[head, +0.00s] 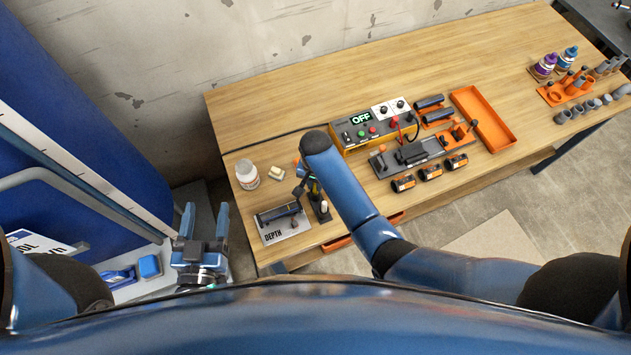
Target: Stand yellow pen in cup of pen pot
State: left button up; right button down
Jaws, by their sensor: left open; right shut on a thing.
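My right arm reaches across the bench, and its gripper (309,187) points down near the front left edge, mostly hidden by the arm's own blue link. It is shut, and a small yellow-green sliver between its fingers appears to be the yellow pen (314,188). A small dark pot (321,209), seemingly the pen pot, stands directly below and beside it. I cannot tell whether the pen is inside the cup or above it. My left gripper (204,219) is open and empty, off the left end of the bench.
A plate marked DEPTH (284,231) with a dark cylinder lies left of the pot. A yellow control box (348,133) and orange tray (483,118) are to the right. The back of the bench is clear.

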jog(key=shift+f, duration=0.3)
dwell(0.5)
jog(key=c, duration=0.8)
grip_release()
notch_tip(320, 180, up, 3)
jog(key=shift+f+p, duration=0.15)
jog(key=shift+p, duration=1.05)
jog(key=shift+r+p, duration=0.9)
jog(key=shift+r, duration=1.5)
